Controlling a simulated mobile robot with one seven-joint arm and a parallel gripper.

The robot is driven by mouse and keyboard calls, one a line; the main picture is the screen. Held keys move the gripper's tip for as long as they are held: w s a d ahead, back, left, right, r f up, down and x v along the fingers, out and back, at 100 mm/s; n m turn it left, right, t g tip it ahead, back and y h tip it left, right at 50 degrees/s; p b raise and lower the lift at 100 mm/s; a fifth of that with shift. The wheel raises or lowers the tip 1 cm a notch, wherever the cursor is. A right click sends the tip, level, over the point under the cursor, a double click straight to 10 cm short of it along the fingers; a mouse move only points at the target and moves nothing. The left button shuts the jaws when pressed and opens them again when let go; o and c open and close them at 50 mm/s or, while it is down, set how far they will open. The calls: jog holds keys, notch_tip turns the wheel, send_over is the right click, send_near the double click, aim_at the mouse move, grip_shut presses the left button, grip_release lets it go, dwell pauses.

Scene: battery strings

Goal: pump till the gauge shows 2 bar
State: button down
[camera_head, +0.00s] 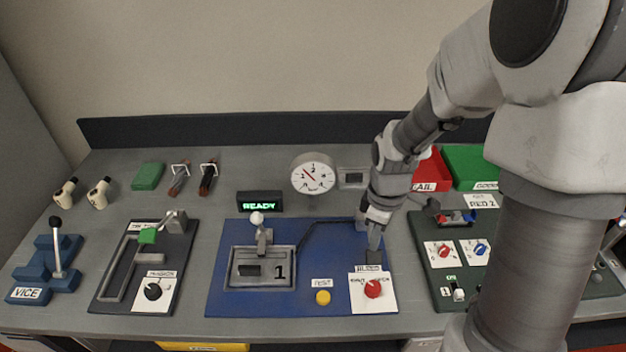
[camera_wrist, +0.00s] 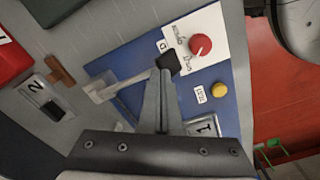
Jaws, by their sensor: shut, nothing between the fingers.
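The round white gauge (camera_head: 313,173) stands at the back centre. Its red needle points up and left, near the 1 and short of the 2. The blue panel (camera_head: 335,292) carries a grey lever with a black end, which looks like the pump lever; the lever (camera_wrist: 128,79) shows in the wrist view. My gripper (camera_head: 374,247) is shut and empty, pointing down at the lever's black end (camera_head: 373,257). The fingertips (camera_wrist: 166,75) overlap that end in the wrist view; I cannot tell whether they touch it. My gripper hides part of the lever in the head view.
A red knob (camera_head: 373,289) on a white label and a yellow button (camera_head: 323,297) sit close by. A white-knobbed lever (camera_head: 257,220) and a lit READY display (camera_head: 261,202) are to the left. A dark panel (camera_head: 429,270) with knobs stands right.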

jog(key=shift+s+r, duration=0.15)
jog(key=shift+r+p, duration=0.55)
jog(key=shift+p, duration=0.1)
notch_tip(320, 180, up, 9)
jog(key=w+p, duration=0.1)
jog(key=p, duration=0.6)
jog(key=shift+f, duration=0.2)
